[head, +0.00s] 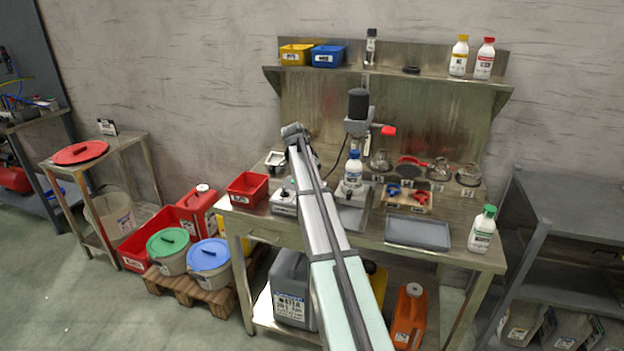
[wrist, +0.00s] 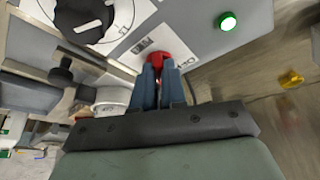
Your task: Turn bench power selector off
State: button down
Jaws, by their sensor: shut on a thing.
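A red selector knob (wrist: 157,58) sits on a light grey panel (wrist: 196,32) in the wrist view. My gripper (wrist: 161,72) is shut on the red knob, one blue-grey finger on each side. The fingers hide its lower part, and I cannot tell which way it points. A small label lies on either side of the knob, too small to read surely. A round green light or button (wrist: 227,21) glows on the same panel. In the head view, my arm covers the gripper and the knob. The panel's box (head: 284,203) shows partly beside my arm on the bench.
A black dial (wrist: 83,18) with a white pointer is left of the knob. On the bench (head: 455,246), a red bin (head: 248,188) stands left of the box. A white bottle with a blue cap (head: 352,172) and a grey tray (head: 417,232) stand right of my arm.

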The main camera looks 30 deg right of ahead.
jog(key=shift+n, duration=0.3)
jog(key=n, duration=0.1)
jog(key=n+t, duration=0.1)
jog(key=n, duration=0.1)
jog(key=n+t+y, duration=0.1)
jog(key=n, duration=0.1)
jog(key=shift+s+d, duration=0.15)
jog(key=shift+s, duration=0.15)
jog(key=n+y, duration=0.1)
jog(key=n, duration=0.2)
jog(key=n+t+y, duration=0.1)
jog(key=n, duration=0.2)
jog(key=shift+d, duration=0.2)
jog(key=shift+n, duration=0.3)
jog(key=c, duration=1.2)
grip_release()
jog(key=shift+s+r, duration=0.1)
jog(key=v, duration=1.3)
jog(key=shift+s+d+r, duration=0.1)
jog(key=shift+s+r, duration=0.15)
jog(key=shift+r, duration=0.05)
